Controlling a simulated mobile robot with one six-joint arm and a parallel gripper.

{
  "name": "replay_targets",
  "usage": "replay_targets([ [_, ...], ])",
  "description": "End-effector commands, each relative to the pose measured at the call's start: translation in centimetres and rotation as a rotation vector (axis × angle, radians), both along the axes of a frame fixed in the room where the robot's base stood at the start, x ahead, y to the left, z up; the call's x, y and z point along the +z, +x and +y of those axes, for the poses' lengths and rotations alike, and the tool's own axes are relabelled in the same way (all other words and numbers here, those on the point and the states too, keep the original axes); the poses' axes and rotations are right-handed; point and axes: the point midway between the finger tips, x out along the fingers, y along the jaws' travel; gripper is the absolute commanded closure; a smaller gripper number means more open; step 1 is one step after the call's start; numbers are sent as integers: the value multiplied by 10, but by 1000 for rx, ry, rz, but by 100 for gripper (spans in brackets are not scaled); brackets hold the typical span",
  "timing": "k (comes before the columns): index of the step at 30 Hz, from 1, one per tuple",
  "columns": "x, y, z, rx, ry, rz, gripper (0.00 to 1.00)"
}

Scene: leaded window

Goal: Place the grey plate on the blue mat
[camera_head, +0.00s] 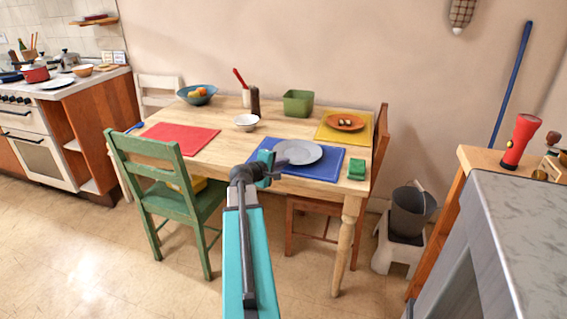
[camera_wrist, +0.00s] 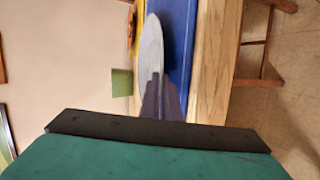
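The grey plate (camera_head: 300,152) is over the blue mat (camera_head: 325,170), near the table's front right corner. My gripper (camera_head: 276,170) is at the plate's left rim in the head view. In the wrist view the plate (camera_wrist: 151,45) is seen nearly edge-on beside the blue mat (camera_wrist: 181,40). My fingers (camera_wrist: 164,100) look close together, one on each side of its rim, so the gripper seems shut on it. Whether the plate touches the mat or is slightly above it I cannot tell.
A green block (camera_head: 357,169) sits right of the mat. A green box (camera_head: 298,103), a white bowl (camera_head: 246,122) and a dark mill (camera_head: 255,101) stand behind. An orange plate (camera_head: 345,122) lies on a yellow mat. A red mat (camera_head: 180,138) and a green chair (camera_head: 150,165) are left.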

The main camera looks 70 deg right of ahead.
Motion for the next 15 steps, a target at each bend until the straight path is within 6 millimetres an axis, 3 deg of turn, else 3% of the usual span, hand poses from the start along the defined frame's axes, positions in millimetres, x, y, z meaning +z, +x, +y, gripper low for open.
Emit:
replay_targets([
  [1, -1, 0, 0, 0, -2, 1, 100],
  [3, -1, 0, 0, 0, 0, 0, 89],
  [15, 1, 0, 0, 0, 0, 0, 89],
])
